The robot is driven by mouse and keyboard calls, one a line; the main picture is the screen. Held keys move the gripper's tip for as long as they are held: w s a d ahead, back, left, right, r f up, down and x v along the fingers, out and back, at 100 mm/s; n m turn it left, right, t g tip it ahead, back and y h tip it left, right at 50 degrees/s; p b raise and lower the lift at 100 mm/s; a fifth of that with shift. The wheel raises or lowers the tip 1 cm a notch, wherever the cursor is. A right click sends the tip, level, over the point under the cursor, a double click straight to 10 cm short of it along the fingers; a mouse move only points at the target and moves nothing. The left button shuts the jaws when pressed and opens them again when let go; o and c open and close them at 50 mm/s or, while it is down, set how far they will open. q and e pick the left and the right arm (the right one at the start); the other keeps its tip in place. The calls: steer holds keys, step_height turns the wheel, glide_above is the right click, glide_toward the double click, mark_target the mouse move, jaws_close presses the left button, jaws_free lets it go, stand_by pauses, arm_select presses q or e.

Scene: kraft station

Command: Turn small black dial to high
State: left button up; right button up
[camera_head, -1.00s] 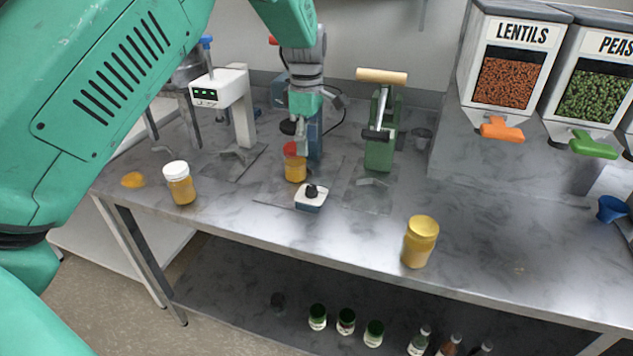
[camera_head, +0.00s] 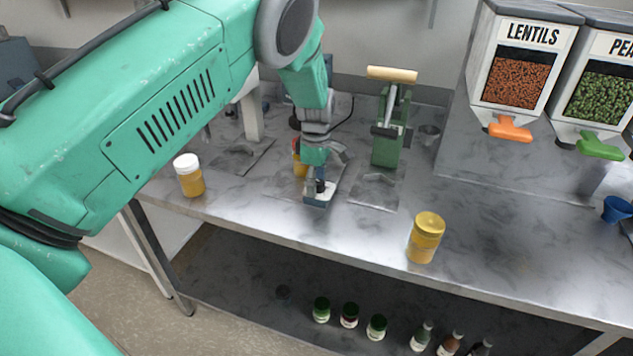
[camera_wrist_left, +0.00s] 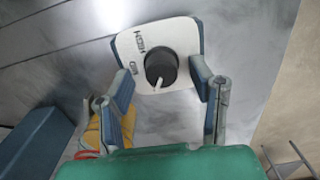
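The small black dial (camera_wrist_left: 161,66) sits on a white-topped box (camera_wrist_left: 181,32) with blue sides. The label HIGH is readable on its top, with a second, smaller label below it. The dial's white pointer points down in the left wrist view, slightly left, away from HIGH. In the head view the box (camera_head: 318,201) stands near the table's front edge, its dial partly covered by my left gripper (camera_head: 319,186). In the left wrist view my left gripper (camera_wrist_left: 163,84) is open, one finger each side of the dial, with gaps to it. My right gripper is not in view.
A jar with yellow contents (camera_head: 300,168) stands close behind my left gripper. A white-lidded jar (camera_head: 189,176) is to the left, a yellow-lidded jar (camera_head: 425,238) to the right. A green press (camera_head: 389,130) stands behind right. The table front between the box and yellow-lidded jar is clear.

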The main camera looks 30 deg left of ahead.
arm_select(q)
steer(key=shift+d, duration=0.15)
steer(key=shift+d+r, duration=0.1)
steer(key=shift+d, duration=0.4)
jaws_close()
steer(key=shift+d, duration=0.1)
steer(key=shift+a, duration=0.25)
steer(key=shift+a+m, duration=0.1)
steer(key=shift+m, duration=0.4)
steer(key=m+p, duration=0.1)
steer(key=m, duration=0.1)
steer(key=shift+r+m, duration=0.1)
steer(key=shift+m, duration=0.3)
steer(key=m, duration=0.2)
steer(key=shift+w+m, duration=0.1)
steer(key=shift+m, duration=0.3)
steer(key=m, duration=0.4)
steer(key=shift+m+p, duration=0.3)
steer(key=m, duration=0.6)
steer(key=shift+r, duration=0.1)
steer(key=m, duration=0.6)
steer(key=shift+w+m, duration=0.1)
steer(key=shift+m, duration=0.3)
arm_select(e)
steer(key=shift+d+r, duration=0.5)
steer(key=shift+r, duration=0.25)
